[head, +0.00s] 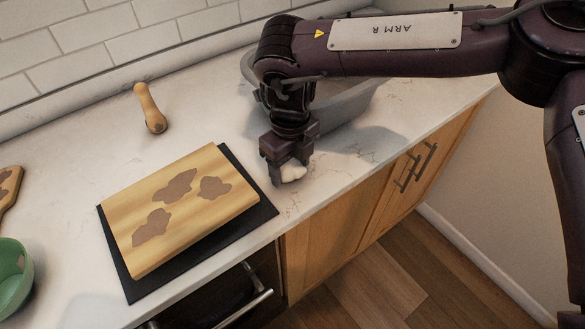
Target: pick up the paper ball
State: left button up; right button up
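The white crumpled paper ball (293,173) is at the front edge of the counter, right of the wooden board. My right gripper (289,168) points down over it, with its fingers on either side of the ball. The fingers hide part of the ball. I cannot tell whether they press on it or whether the ball is clear of the counter. My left gripper is not in view.
A clay-stained wooden board (185,210) lies on a black slab (262,213) close left of my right gripper. A grey basin (345,112) is behind it. A green bowl (12,280) is at left.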

jog(key=c, duration=0.7)
jog(key=shift+r, duration=0.2)
